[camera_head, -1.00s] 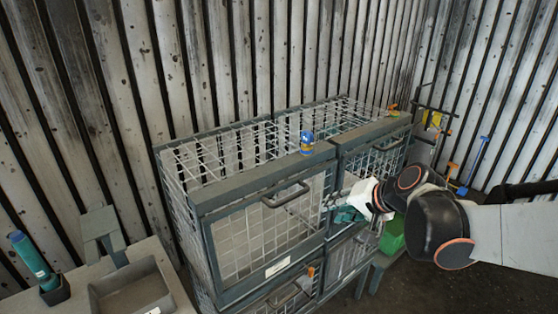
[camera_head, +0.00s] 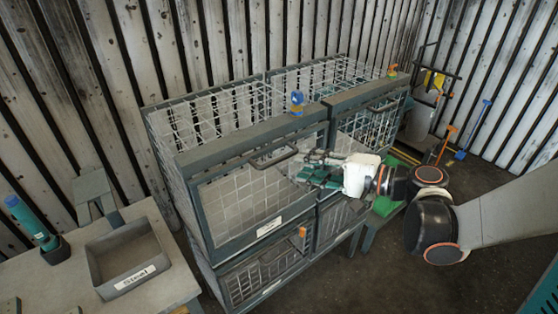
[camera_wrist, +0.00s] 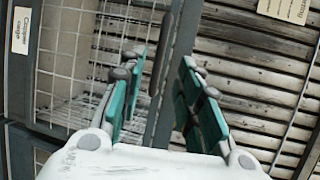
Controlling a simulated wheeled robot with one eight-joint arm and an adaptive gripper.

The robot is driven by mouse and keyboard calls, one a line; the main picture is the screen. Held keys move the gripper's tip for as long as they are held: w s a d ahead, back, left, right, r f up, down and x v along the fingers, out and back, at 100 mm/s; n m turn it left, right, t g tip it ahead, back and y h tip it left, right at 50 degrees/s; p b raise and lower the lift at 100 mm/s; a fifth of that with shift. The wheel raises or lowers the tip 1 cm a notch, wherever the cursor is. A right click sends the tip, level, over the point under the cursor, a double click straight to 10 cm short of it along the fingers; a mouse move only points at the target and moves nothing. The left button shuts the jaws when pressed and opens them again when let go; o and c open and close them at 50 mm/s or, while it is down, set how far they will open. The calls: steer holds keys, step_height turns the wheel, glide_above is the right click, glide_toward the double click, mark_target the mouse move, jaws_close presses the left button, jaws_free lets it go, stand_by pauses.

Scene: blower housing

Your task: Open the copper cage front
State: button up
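The copper cage front (camera_head: 240,205) is the upper left wire-mesh panel in the head view and looks closed. Its label (camera_wrist: 21,30) reads "Copper cage" in the wrist view. The dark bar handle (camera_head: 273,154) is along its top edge. My gripper (camera_head: 312,168) is at the right end of the handle, fingers pointing left. In the wrist view my gripper (camera_wrist: 160,68) is open, one green-padded finger on each side. The handle (camera_wrist: 162,45) appears between the fingertips, lengthwise. I cannot tell whether they touch it. The finger tips are partly hard to make out in the head view.
Another mesh cage (camera_head: 368,125) stands to the right, with lower cages (camera_head: 262,276) beneath. A table with a grey tray (camera_head: 128,258) is at the left. Floor (camera_head: 378,275) is free in front of the cages.

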mark_target(279, 158)
steer(key=x, duration=0.8)
steer(key=shift+w+a+b, duration=0.2)
steer(key=shift+a+b, duration=0.1)
steer(key=shift+b, duration=0.1)
jaws_close()
